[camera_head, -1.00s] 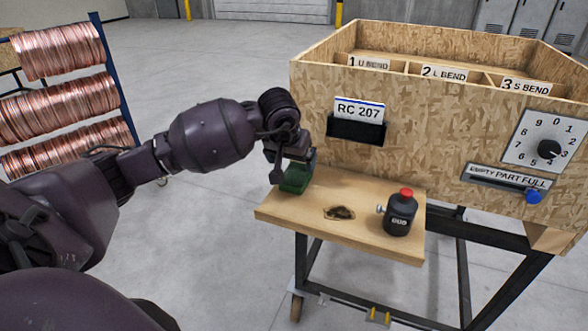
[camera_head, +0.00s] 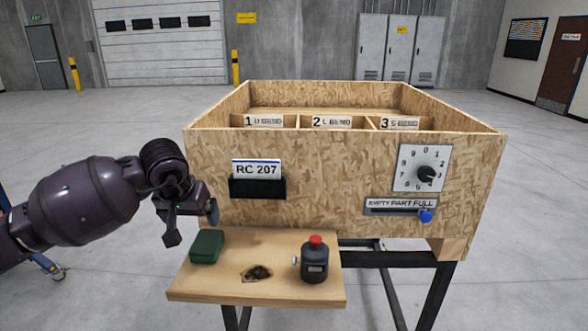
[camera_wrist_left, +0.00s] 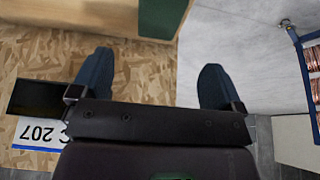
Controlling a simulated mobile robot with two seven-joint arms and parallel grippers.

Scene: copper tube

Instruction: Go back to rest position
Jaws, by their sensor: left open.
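My left gripper (camera_head: 192,222) is open and empty in the head view. It hangs just above and left of a small green box (camera_head: 207,246), apart from it. The box lies at the left back of the wooden shelf (camera_head: 200,288). In the left wrist view the two dark fingers of the left gripper (camera_wrist_left: 156,72) are spread wide with nothing between them. The green box (camera_wrist_left: 160,17) shows beyond them at the top edge. My right gripper is in neither view now.
The chipboard bin (camera_head: 330,185) with three labelled compartments stands behind the shelf. A black bottle with a red cap (camera_head: 315,262) stands on the shelf, right of a dark-stained hole (camera_head: 257,273). A dial (camera_head: 421,168) is on the bin's front. Floor left of the bin is open.

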